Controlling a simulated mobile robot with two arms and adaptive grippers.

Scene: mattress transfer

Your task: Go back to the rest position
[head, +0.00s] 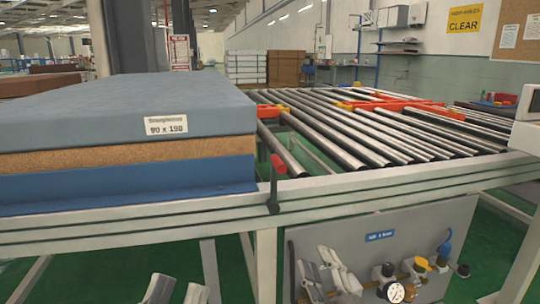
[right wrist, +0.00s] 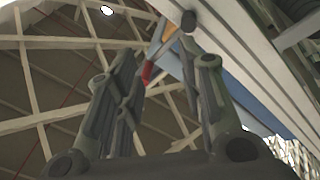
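The mattress (head: 100,108) lies flat at the left of the conveyor in the head view. It has a grey-blue top with a white "90 x 190" label, a brown layer and a blue lower layer. My left gripper (head: 178,291) shows only its fingertips at the bottom edge, apart with nothing between them. My right gripper (head: 323,272) is below the conveyor rail, in front of the grey panel, clear of the mattress. In the right wrist view, its fingers (right wrist: 165,75) are spread and hold nothing.
The conveyor's metal rollers (head: 345,140) are bare right of the mattress. A red-handled lever (head: 279,165) stands at the near rail (head: 380,183). Below, the grey panel (head: 345,235) carries a gauge (head: 396,291) and valves near my right gripper. The floor is green.

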